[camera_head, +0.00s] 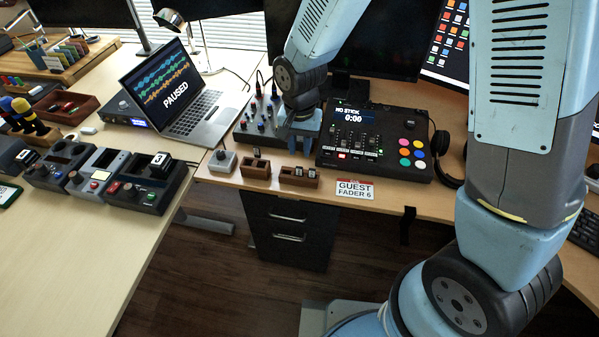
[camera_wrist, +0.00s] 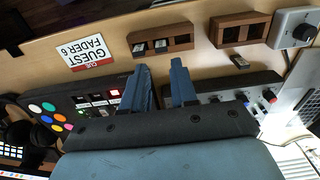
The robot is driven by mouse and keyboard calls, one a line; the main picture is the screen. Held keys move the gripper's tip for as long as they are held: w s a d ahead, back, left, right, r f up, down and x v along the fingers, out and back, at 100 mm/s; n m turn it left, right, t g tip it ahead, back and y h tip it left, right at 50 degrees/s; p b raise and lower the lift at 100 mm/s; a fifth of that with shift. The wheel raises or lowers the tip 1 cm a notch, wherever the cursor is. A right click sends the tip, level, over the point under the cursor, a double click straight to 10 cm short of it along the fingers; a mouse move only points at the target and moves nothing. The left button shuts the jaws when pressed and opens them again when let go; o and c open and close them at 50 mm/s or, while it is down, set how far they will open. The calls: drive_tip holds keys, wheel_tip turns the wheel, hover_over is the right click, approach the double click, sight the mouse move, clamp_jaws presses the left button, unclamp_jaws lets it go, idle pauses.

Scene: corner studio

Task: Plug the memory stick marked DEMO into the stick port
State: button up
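My gripper (camera_head: 297,143) points down over the desk between the knob mixer and the pad console; in the wrist view its two fingers (camera_wrist: 163,70) are apart with nothing seen between them. Two small sticks (camera_wrist: 150,46) sit in a wooden holder (camera_wrist: 180,36), which also shows in the head view (camera_head: 299,181). A small dark stick-like piece (camera_wrist: 240,62) lies on the desk near the other wooden holder (camera_wrist: 240,22). I cannot read DEMO on any of them. The pad console (camera_head: 375,145) has a screen (camera_head: 354,117) reading NO STICK, 0:00. I cannot make out the stick port.
A GUEST FADER 6 card (camera_head: 355,189) lies at the desk's front edge. The knob mixer (camera_head: 259,121) stands left of my gripper. A grey knob box (camera_head: 222,161) stands left of the holders. The laptop (camera_head: 176,92) shows PAUSED. Headphones (camera_head: 447,160) lie right of the console.

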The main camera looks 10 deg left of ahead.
sight(299, 167)
drive_tip(key=shift+f, duration=1.35)
drive_tip(key=shift+a+f, duration=0.1)
drive_tip(key=shift+f, duration=2.5)
clamp_jaws()
